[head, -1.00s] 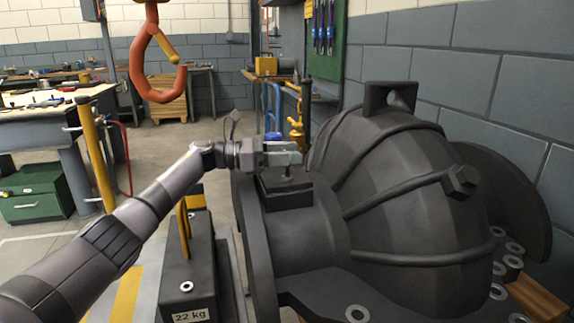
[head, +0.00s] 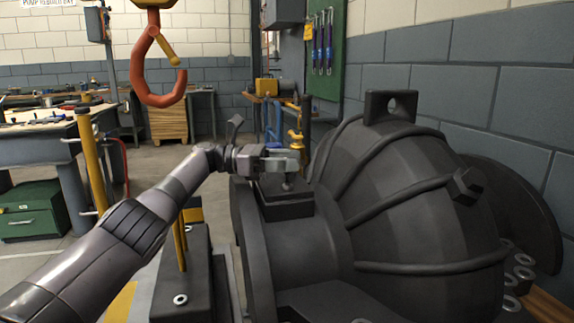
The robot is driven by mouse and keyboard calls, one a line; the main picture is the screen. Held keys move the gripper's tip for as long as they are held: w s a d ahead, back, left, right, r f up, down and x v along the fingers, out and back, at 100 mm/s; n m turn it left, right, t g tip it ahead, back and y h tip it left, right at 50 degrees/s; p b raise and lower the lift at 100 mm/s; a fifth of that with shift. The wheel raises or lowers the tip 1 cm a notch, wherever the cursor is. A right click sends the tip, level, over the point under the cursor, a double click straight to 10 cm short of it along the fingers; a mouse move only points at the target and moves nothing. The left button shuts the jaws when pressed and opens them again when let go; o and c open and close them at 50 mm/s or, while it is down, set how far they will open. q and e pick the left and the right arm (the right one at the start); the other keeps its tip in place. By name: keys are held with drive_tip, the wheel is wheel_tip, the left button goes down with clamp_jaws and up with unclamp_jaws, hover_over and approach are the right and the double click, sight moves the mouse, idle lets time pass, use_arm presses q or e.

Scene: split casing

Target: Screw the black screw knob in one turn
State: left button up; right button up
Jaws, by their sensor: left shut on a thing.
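My left gripper (head: 284,161) reaches in from the left, over a small black raised pad (head: 285,205) on top of the dark casing (head: 405,200). Its jaws are shut at the top of a short upright stem, which I take to be the black screw knob (head: 287,183). The fingers hide the knob's upper part, and only the lower stem shows between jaws and pad. My right gripper is not in the view.
An orange crane hook (head: 160,75) hangs at the upper left, clear of my arm. A dark weight block (head: 183,270) with a yellow handle stands below my forearm. A workbench (head: 45,130) is at the far left. A grey block wall stands behind the casing.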

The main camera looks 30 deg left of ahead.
use_arm(q)
drive_tip(key=shift+d, duration=0.1)
idle(0.5)
drive_tip(key=o, duration=0.9)
drive_tip(key=shift+o, duration=0.2)
